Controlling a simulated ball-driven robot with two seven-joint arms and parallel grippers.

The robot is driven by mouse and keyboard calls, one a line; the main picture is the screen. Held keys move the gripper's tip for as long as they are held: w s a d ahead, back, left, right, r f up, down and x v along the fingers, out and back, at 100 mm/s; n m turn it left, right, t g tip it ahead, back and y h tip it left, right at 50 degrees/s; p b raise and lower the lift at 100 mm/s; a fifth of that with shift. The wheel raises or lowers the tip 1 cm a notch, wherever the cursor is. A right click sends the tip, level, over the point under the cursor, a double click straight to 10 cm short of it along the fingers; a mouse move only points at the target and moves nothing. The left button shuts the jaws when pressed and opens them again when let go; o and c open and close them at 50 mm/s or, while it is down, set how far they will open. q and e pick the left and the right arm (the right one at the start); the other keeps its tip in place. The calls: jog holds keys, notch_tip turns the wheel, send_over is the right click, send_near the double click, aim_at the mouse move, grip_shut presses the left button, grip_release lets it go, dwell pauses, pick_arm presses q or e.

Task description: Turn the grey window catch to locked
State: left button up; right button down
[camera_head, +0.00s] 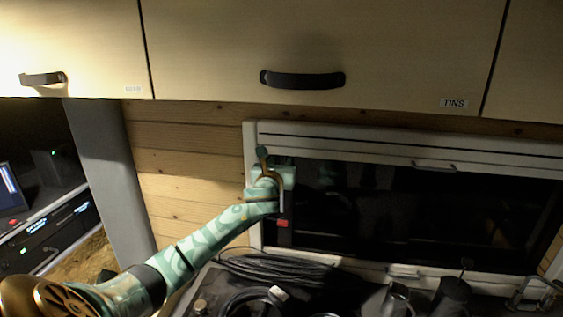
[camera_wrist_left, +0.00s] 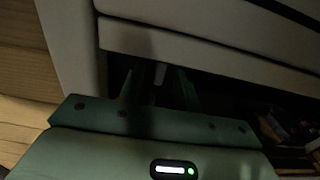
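A white-framed window (camera_head: 252,235) with dark glass is set in the wood wall. My left gripper (camera_head: 277,177) is at its left edge. The left wrist view shows the fingers (camera_wrist_left: 158,90) apart, pointing at the dark strip below the pale frame rails (camera_wrist_left: 175,50). A small light-grey piece (camera_wrist_left: 160,73), which looks like the catch, shows between the fingers with a gap on each side. Whether the fingers touch it is too dark to tell. In the head view the gripper hides the catch, so its setting cannot be read. My right gripper is out of view.
A red mark (camera_head: 283,223) shows just below the gripper. Coiled black cable (camera_head: 275,268) and dark items lie on the counter below the window. Cupboards, one labelled TINS (camera_head: 453,103), overhang above. A grey panel (camera_head: 105,170) and equipment rack stand at left.

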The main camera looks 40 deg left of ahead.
pick_arm(q)
jog(key=shift+w+a, duration=0.25)
jog(key=shift+w, duration=0.2)
jog(key=shift+w+a, duration=0.2)
jog(key=shift+w, duration=0.3)
jog(key=shift+s, duration=0.15)
jog(key=shift+c, duration=0.6)
grip_shut()
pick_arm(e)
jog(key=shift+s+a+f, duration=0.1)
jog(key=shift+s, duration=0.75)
